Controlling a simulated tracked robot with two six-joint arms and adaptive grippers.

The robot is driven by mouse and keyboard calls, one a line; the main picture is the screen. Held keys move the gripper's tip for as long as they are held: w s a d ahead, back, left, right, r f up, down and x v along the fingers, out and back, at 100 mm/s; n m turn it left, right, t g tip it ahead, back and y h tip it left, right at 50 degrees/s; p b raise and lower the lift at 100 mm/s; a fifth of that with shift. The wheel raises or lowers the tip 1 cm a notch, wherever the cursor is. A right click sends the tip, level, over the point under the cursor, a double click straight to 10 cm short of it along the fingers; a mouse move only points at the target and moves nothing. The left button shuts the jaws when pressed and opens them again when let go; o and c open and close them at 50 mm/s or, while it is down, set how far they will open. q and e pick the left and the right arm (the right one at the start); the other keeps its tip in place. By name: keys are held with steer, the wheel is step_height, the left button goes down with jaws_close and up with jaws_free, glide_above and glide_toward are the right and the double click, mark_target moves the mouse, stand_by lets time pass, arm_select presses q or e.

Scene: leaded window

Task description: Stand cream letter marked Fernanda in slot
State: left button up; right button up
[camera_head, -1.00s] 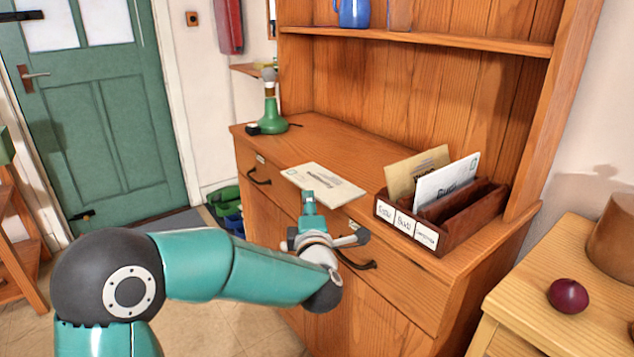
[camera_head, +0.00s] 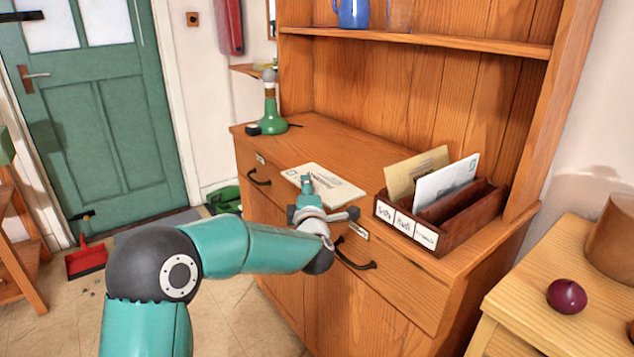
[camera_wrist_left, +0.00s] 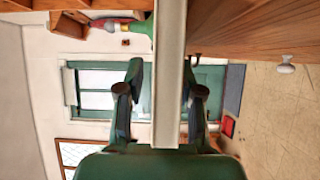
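The cream letter (camera_head: 338,188) lies flat on the dresser top near its front edge; its writing is too small to read. In the left wrist view the letter (camera_wrist_left: 170,40) shows as a long pale strip, nearly edge-on. My left gripper (camera_head: 307,182) is at the letter's near-left end. Its fingers are open, one on each side of the strip, with a clear gap on the left side. The dark wooden letter rack (camera_head: 459,233) stands to the right, with three labelled slots. A tan envelope (camera_head: 402,180) and a white envelope (camera_head: 446,182) stand in it; the right slot looks empty. My right gripper is out of view.
A green lamp-like object (camera_head: 270,115) stands at the dresser's left end. A shelf (camera_head: 440,42) crosses above the dresser top. The side table (camera_head: 545,335) at right holds a dark red onion-like ball (camera_head: 567,296). The dresser top between letter and rack is mostly clear.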

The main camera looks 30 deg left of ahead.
arm_select(q)
jaws_close()
steer(key=shift+r, duration=0.15)
